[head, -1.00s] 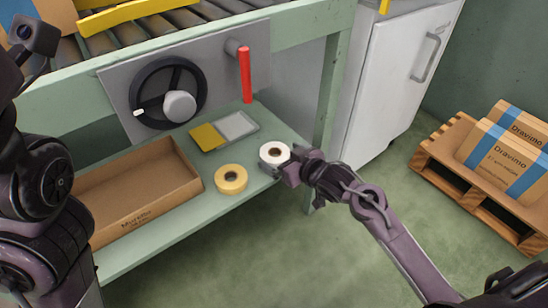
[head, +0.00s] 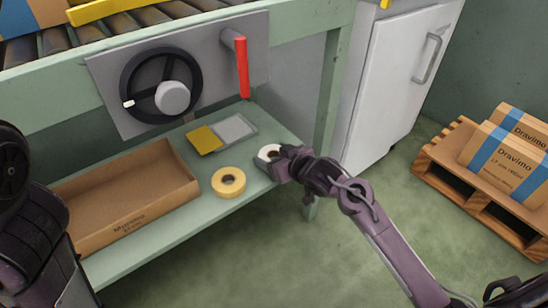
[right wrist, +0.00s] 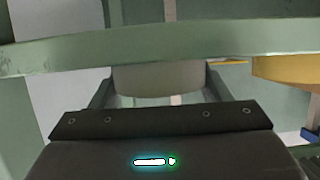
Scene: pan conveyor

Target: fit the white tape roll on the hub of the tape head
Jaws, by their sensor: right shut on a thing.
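The white tape roll (head: 267,152) lies on the green lower shelf, near its right front edge. My right gripper (head: 274,163) is shut on it from the right and hides part of it. In the right wrist view the roll (right wrist: 160,78) sits between the two fingers. The tape head has a grey plate (head: 222,62), a black spoked wheel (head: 127,78) with a grey round hub (head: 173,97) and a red lever (head: 242,68). The hub bears no roll. My left arm is at the left edge; its gripper is out of view.
A yellow tape roll (head: 228,182) lies left of the white one. An open cardboard box (head: 187,190), a yellow pad (head: 204,139) and a grey pad (head: 235,129) share the shelf. A green table leg (head: 326,110) stands right of the gripper. A pallet (head: 435,155) with boxes is far right.

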